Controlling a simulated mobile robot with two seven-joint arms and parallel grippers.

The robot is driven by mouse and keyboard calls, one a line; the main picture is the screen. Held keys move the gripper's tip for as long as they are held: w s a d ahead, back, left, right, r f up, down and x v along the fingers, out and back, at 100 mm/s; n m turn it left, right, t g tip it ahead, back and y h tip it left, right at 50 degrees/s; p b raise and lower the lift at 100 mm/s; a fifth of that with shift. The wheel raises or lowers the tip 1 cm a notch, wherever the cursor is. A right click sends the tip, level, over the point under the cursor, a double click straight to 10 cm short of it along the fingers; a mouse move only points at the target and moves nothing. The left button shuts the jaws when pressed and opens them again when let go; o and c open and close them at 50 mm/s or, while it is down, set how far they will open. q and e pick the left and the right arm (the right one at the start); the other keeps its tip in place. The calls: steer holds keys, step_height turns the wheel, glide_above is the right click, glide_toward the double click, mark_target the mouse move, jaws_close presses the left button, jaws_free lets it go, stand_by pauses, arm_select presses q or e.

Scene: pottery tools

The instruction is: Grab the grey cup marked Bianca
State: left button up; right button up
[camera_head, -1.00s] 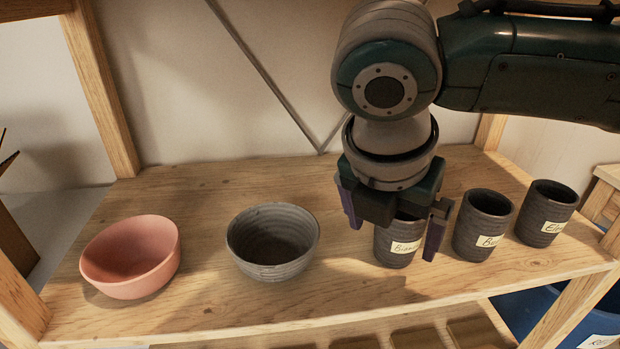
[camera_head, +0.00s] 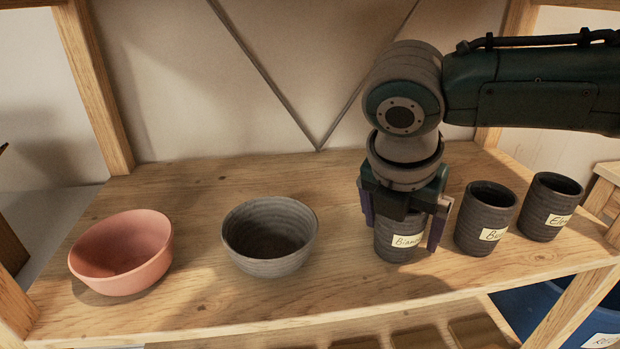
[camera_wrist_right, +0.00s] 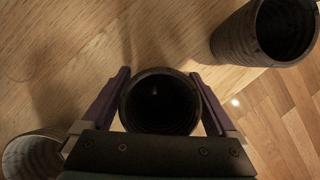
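The grey cup marked Bianca (camera_head: 388,246) stands upright on the wooden shelf (camera_head: 200,296), its label facing forward. My right gripper (camera_head: 405,227) comes down over it from above, one finger on each side. In the right wrist view the cup's dark round mouth (camera_wrist_right: 160,104) fills the space between the fingers of the gripper (camera_wrist_right: 160,75), which appear to touch its sides. The gripper hides the cup's rim in the head view. My left gripper is not in view.
Two more labelled grey cups (camera_head: 484,222) (camera_head: 549,212) stand close to the right; the nearer also shows in the wrist view (camera_wrist_right: 236,38). A grey bowl (camera_head: 270,262) and a pink bowl (camera_head: 122,277) stand to the left. Wooden posts (camera_head: 97,90) frame the shelf.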

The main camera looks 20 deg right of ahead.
steer(key=c, duration=1.3)
